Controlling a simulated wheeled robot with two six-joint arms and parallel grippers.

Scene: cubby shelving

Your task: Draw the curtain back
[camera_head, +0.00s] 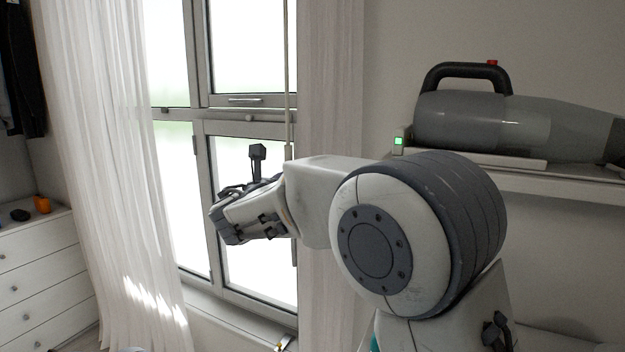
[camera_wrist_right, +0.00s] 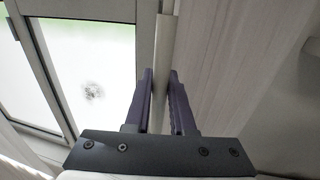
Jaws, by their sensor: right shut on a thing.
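A pale, sheer curtain (camera_head: 105,150) hangs in long folds over the left part of the window. A narrower curtain panel (camera_head: 330,80) hangs at the window's right side, and its folds also show in the right wrist view (camera_wrist_right: 225,60). A thin pale rod (camera_head: 287,70) hangs upright beside the right panel. In the right wrist view my right gripper (camera_wrist_right: 161,88) is shut on this rod (camera_wrist_right: 160,70), with one dark finger on each side. In the head view my right arm hides part of the rod and the grip. My left gripper is not in view.
The grey-framed window (camera_head: 235,114) stands behind my arm. A grey hand vacuum (camera_head: 510,125) rests on a shelf (camera_head: 560,178) at the right. A white drawer chest (camera_head: 40,275) with small objects on top stands at the left. The window sill (camera_head: 225,318) runs below.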

